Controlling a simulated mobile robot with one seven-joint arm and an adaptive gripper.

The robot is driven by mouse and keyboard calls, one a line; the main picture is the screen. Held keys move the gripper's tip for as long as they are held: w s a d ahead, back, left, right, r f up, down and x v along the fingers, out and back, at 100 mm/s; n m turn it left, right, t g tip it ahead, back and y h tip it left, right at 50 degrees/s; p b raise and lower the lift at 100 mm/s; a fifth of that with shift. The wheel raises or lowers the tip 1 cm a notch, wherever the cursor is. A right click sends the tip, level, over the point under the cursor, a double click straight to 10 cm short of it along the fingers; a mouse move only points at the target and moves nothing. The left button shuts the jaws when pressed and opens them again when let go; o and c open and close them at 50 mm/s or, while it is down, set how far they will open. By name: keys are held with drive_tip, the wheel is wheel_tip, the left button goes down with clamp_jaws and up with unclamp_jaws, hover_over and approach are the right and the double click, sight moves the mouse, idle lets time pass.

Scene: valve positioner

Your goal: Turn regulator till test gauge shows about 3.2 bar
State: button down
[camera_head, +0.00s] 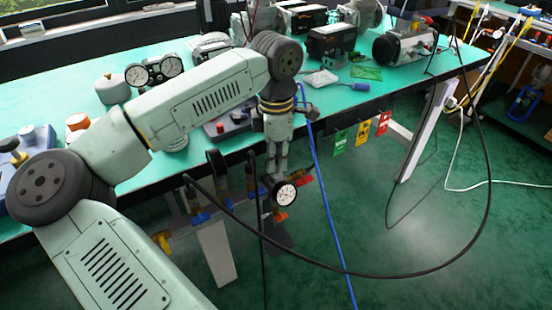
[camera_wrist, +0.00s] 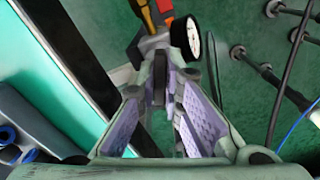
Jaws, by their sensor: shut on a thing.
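My gripper (camera_head: 277,172) points down at the front edge of the bench. In the wrist view its two lilac-padded fingers (camera_wrist: 160,98) are closed on the dark regulator knob (camera_wrist: 159,84), which is mostly hidden between them. A grey body (camera_wrist: 150,43) with orange and red parts lies just beyond the knob. A round gauge (camera_head: 285,194) with a white face and black rim sits right below the fingertips. It also shows edge-on in the wrist view (camera_wrist: 209,48). Its needle is too small to read surely.
A twin gauge unit (camera_head: 154,71) stands on the green bench (camera_head: 85,72) at the back left. A blue hose (camera_head: 313,150) and a black cable (camera_head: 400,274) hang near my gripper. Green, yellow and red tags (camera_head: 362,132) hang from the bench edge to the right.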

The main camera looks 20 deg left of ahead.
drive_tip(key=c, duration=1.7)
unclamp_jaws()
drive_tip(key=shift+r, duration=0.1)
wheel_tip(320, 180, up, 12)
drive_tip(key=shift+f, duration=0.1)
